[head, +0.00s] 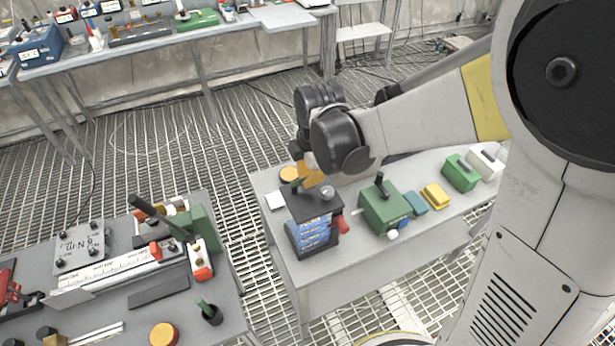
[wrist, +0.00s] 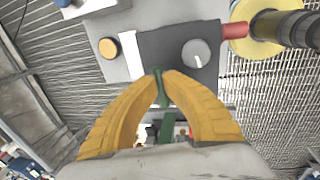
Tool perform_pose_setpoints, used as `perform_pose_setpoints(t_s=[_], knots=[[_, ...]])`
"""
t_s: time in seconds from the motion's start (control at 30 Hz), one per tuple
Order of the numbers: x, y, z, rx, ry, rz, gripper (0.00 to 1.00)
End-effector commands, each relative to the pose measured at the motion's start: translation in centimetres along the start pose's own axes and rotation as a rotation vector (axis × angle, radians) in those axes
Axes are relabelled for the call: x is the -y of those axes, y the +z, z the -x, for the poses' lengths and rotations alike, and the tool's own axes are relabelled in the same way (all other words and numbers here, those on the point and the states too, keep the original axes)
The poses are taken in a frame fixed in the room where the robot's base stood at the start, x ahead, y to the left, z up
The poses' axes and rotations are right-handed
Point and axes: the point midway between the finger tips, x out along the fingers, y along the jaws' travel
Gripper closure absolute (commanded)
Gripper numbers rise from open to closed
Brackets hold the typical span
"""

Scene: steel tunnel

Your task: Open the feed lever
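A box-shaped unit with a dark top (head: 318,204) and a blue front panel (head: 313,236) stands at the near left of the middle table. Its dark top (wrist: 178,48) fills the upper middle of the wrist view, with a round grey knob (wrist: 196,53) and a red handle (wrist: 234,30). A slim green lever (wrist: 160,90) at the edge of this top lies between my orange fingertips. My gripper (head: 313,176) is over the unit's far left corner. In the wrist view my gripper (wrist: 161,76) is closed up on the lever, a finger on each side. The lever's base is partly hidden.
A green machine with a black lever (head: 382,207) stands right of the unit, then a yellow block (head: 435,196) and another green block (head: 461,173). An orange disc (head: 289,174) lies behind the unit. A cluttered bench (head: 171,294) is at left, with grated floor between.

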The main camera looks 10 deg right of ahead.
Motion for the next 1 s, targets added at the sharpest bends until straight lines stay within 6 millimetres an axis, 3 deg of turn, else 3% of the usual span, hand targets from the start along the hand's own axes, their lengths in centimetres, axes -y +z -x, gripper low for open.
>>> perform_pose_setpoints(t_s=[0.2, 0.3, 0.33, 0.73, 1.0], knots=[[0.1, 0.0, -0.1, 0.000, -0.001, 0.000, 1.00], [0.1, 0.0, -0.1, 0.000, -0.001, 0.000, 0.68], [0.1, 0.0, -0.1, 0.000, -0.001, 0.000, 0.65], [0.0, 0.0, 0.9, 0.000, 0.000, -0.001, 0.65], [0.1, 0.0, 6.5, 0.000, 0.000, -0.001, 0.65]])
